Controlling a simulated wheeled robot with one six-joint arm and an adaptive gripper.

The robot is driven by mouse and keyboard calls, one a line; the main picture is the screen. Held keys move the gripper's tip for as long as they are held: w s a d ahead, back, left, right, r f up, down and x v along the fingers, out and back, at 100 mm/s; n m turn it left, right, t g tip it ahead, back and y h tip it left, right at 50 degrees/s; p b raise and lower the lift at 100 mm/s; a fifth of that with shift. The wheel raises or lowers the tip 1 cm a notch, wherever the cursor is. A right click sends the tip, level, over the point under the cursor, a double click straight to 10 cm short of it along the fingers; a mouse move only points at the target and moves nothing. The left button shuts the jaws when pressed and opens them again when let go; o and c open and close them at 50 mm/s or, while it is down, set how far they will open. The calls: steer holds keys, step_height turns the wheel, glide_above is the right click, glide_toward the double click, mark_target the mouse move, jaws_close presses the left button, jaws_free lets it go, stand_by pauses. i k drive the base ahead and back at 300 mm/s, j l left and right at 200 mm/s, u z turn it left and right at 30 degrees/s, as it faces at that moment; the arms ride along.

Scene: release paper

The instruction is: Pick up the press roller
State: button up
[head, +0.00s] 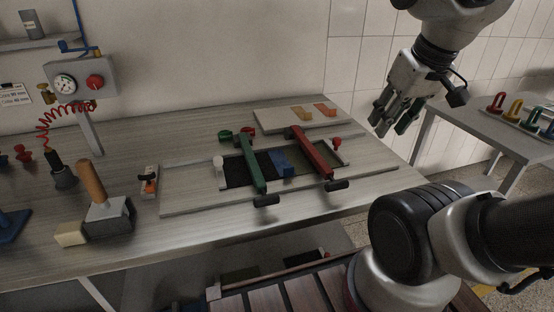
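A hand tool with an upright wooden handle (91,180) and a grey metal head stands at the left front of the workbench. A dark block-like part (110,218) is at its base. It looks like the press roller, though the roller itself is not clear. My gripper (390,129) hangs in the air at the upper right, beyond the bench's right end and far from this tool. Its fingers are apart, with nothing visible between them.
On the bench (190,243), a fixture board (190,200) carries a green bar (251,163) and a red bar (311,154). A gauge box (80,82) stands behind. A side table (490,126) holds coloured loops.

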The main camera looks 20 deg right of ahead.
mark_target(103, 208)
steer(key=u, duration=1.25)
steer(key=z, duration=1.3)
steer(key=u, duration=1.3)
steer(key=k+j, duration=0.1)
steer(key=k, duration=0.35)
